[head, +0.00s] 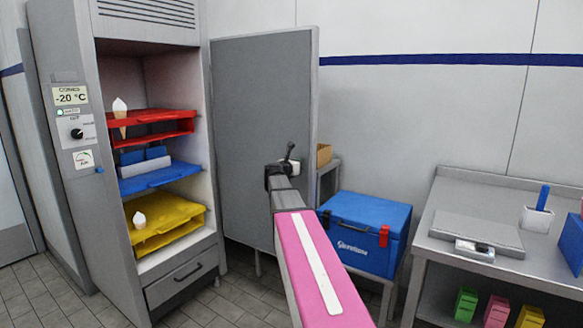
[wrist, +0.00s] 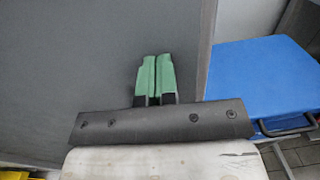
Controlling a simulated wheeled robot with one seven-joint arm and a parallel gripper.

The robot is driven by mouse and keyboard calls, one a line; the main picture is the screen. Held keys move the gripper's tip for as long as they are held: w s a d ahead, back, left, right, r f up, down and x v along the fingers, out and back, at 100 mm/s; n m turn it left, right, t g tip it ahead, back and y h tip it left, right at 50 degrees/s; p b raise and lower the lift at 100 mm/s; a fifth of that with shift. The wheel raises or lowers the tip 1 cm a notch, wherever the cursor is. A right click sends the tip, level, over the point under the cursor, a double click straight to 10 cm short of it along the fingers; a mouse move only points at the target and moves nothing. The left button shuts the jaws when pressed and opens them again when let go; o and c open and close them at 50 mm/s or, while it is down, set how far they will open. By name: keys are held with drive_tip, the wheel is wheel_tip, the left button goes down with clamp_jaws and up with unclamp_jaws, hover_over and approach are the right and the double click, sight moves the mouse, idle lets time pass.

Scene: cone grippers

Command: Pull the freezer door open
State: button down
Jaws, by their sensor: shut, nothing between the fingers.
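The freezer (head: 125,55) stands at the left of the head view with its inside exposed. Its grey door (head: 255,95) stands wide open, swung out to the right of the cabinet. The door's flat face also fills the left of the wrist view (wrist: 70,60). My gripper is in front of the door near its right edge. In the wrist view its green fingers (wrist: 154,72) are shut together with nothing between them. In the head view my wrist hides the fingers. A dark lever-like part shows beside my wrist; I cannot tell whether it is the door handle.
Inside the freezer are a red tray (head: 150,117), a blue tray (head: 158,178) and a yellow tray (head: 165,232). A blue cool box (head: 345,242) stands on a low stand right of the door. A steel table (head: 455,235) is farther right.

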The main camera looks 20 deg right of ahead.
drive_tip(key=shift+x, duration=0.75)
